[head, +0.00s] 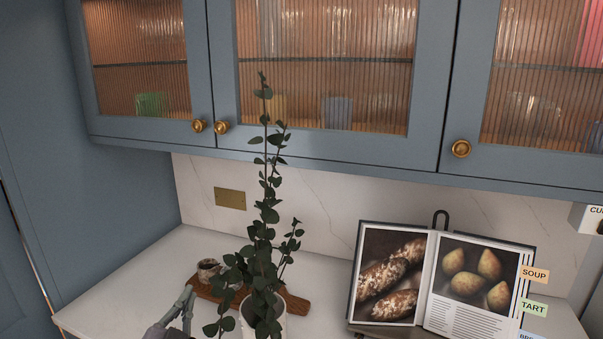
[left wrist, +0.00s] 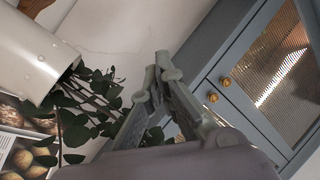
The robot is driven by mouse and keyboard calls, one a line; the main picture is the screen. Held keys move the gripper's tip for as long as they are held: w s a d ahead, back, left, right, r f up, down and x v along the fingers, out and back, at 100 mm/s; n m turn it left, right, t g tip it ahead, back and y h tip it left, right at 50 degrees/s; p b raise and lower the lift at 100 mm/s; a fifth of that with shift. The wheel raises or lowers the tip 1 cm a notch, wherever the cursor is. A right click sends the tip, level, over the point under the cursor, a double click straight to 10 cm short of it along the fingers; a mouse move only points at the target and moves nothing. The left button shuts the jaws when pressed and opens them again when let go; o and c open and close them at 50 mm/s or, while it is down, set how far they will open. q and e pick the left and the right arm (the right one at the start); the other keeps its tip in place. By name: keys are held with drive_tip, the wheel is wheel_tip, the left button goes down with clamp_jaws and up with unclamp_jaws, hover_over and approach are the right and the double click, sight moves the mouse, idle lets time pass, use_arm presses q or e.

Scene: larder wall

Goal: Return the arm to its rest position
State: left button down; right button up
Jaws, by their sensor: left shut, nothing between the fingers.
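My left gripper (head: 184,302) is low in the head view, left of a white vase (head: 247,324) with leafy green stems (head: 266,215). Its fingers are together with nothing between them. In the left wrist view the closed fingers (left wrist: 153,78) fill the middle, with the stems (left wrist: 95,100) and the white vase (left wrist: 30,55) to their left. The gripper's own base is cut off at the bottom of the head view. My right gripper shows in neither view.
Blue wall cupboards (head: 320,148) with ribbed glass doors and brass knobs hang above the counter (head: 135,280). A wooden board (head: 297,303) with a small pot (head: 208,268) lies behind the vase. An open cookbook (head: 390,275) stands at right. The counter's left part is clear.

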use_arm(q)
drive_tip(key=s+a+f+n+g, duration=0.1)
drive_tip(key=s+f+n+g, duration=0.1)
drive_tip(key=s+f+g, duration=0.35)
drive_tip(key=s+f+n+g, duration=0.1)
drive_tip(key=s+f+g, duration=0.1)
drive_tip(key=s+f, duration=0.65)
drive_tip(key=s+d+f+n+g, duration=0.1)
drive_tip(key=s+d+f+g, duration=0.1)
drive_tip(key=s+f+g, duration=0.85)
drive_tip(key=s+f+t+b, duration=0.1)
drive_tip(key=s+f, duration=0.2)
drive_tip(key=f, duration=1.2)
drive_tip(key=s+f+t+b, duration=0.1)
drive_tip(key=s+f, duration=0.1)
drive_tip(key=f, duration=1.2)
drive_tip(key=s+a+f+g+b, duration=0.1)
drive_tip(key=s+a+f, duration=0.2)
drive_tip(key=s+f, duration=1.4)
drive_tip(key=shift+f+h+b, duration=0.3)
drive_tip(key=shift+f+b, duration=0.1)
drive_tip(key=shift+f, duration=0.25)
